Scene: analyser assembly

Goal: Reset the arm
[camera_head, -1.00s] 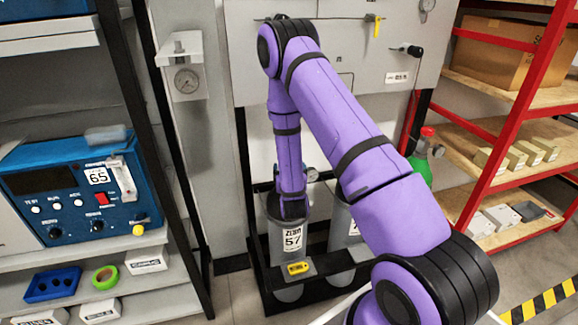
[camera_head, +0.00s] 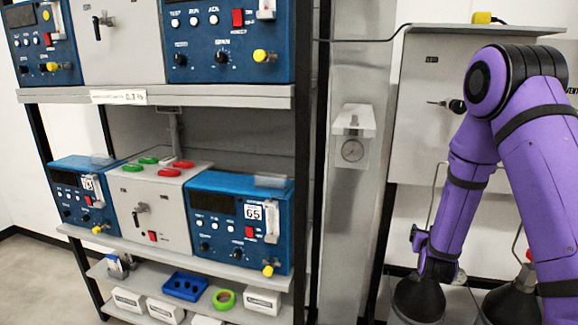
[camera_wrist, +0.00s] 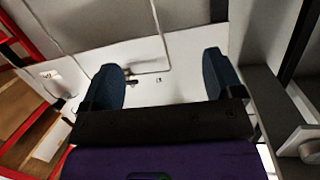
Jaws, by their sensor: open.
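My purple arm is at the right of the head view, bent at the elbow, with its forearm hanging down. My gripper (camera_wrist: 165,82) shows in the wrist view as two dark blue fingers set wide apart, with nothing between them. In the head view the arm's end is low, above a dark round-topped canister (camera_head: 418,300), and the fingers cannot be made out there. A pale panel (camera_wrist: 180,40) lies beyond the fingers in the wrist view.
A shelf rack (camera_head: 170,95) at the left holds several blue analysers (camera_head: 238,222) and a grey box with red and green parts. Red shelving (camera_wrist: 45,115) shows at the left of the wrist view.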

